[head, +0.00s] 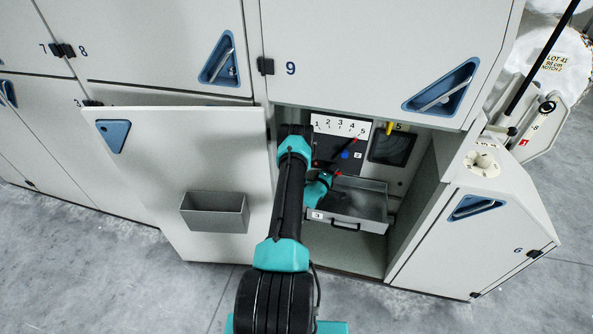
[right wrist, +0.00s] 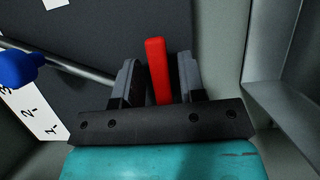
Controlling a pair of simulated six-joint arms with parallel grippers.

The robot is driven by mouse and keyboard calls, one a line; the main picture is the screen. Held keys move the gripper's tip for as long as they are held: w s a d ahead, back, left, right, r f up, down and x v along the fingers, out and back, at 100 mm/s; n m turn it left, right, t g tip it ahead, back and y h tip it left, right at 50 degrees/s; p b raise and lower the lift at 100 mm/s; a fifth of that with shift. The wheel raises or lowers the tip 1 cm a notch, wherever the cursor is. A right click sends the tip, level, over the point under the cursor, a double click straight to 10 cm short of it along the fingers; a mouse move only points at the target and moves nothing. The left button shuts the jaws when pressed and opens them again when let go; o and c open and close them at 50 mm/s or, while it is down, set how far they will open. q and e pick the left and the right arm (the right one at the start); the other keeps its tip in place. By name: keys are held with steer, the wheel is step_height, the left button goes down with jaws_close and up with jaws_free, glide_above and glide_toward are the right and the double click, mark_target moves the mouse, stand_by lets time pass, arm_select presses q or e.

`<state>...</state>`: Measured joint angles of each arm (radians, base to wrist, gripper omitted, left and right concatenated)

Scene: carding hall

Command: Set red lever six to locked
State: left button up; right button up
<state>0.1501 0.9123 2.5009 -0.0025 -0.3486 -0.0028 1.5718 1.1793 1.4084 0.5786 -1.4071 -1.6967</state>
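A red lever (head: 337,173) shows beside my right gripper (head: 328,177), inside the open cabinet bay in the head view. In the right wrist view the red bar (right wrist: 158,70) stands between the two fingers of my right gripper (right wrist: 160,85). The fingers are apart, with a narrow gap on each side of the bar. The lever's base is hidden by the gripper, and I cannot read a number on it. Another small red piece (head: 355,142) is on the dark panel (head: 326,152), near the numbered scale (head: 341,127). My left gripper is out of view.
A blue knob (head: 345,155) is close to the gripper and also shows in the right wrist view (right wrist: 20,70). A yellow handle (head: 390,128) is to the right. An open drawer (head: 365,207) lies below. The open door (head: 170,165) with a grey bin (head: 214,212) stands left.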

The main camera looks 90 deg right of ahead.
steer(key=shift+o, duration=0.3)
steer(key=shift+a, duration=0.1)
steer(key=v, duration=0.7)
steer(key=shift+a, duration=0.15)
steer(key=shift+w+f, duration=0.1)
steer(key=shift+w, duration=0.05)
